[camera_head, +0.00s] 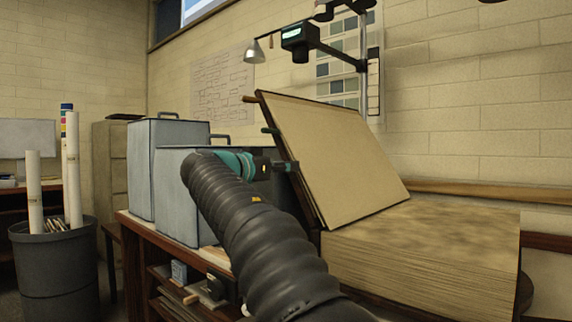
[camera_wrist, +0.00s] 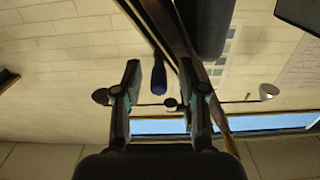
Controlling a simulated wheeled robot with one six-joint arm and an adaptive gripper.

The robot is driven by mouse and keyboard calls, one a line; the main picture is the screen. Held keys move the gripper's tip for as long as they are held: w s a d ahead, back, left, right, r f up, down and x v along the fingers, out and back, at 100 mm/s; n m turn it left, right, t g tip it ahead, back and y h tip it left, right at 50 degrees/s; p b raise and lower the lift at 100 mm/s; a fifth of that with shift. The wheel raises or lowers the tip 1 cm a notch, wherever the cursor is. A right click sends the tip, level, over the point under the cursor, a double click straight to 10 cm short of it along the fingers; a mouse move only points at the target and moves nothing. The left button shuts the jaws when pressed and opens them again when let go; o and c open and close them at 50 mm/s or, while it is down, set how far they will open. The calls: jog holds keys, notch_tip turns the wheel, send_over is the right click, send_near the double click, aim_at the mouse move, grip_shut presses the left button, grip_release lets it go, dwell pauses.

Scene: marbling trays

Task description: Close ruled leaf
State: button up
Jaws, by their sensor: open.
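A thick tan leaf (camera_head: 325,150) with a dark edge stands tilted up, leaning back, at the left side of a thick block of pages (camera_head: 430,250). I cannot make out ruling on it. My gripper (camera_head: 285,166) is beside the lower left edge of the raised leaf. In the wrist view my gripper (camera_wrist: 165,92) is open, and a dark blue rod-like piece (camera_wrist: 158,76) shows between the fingers. Whether the fingers touch anything is unclear.
Grey metal boxes (camera_head: 178,205) stand on the wooden bench behind my arm. A lamp (camera_head: 255,52) and a dark device (camera_head: 300,38) hang above the leaf. A bin (camera_head: 55,265) with rolls stands at the left. The page block's top is clear.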

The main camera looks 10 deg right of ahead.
jog(key=shift+w+d, duration=0.2)
jog(key=shift+d, duration=0.1)
grip_shut()
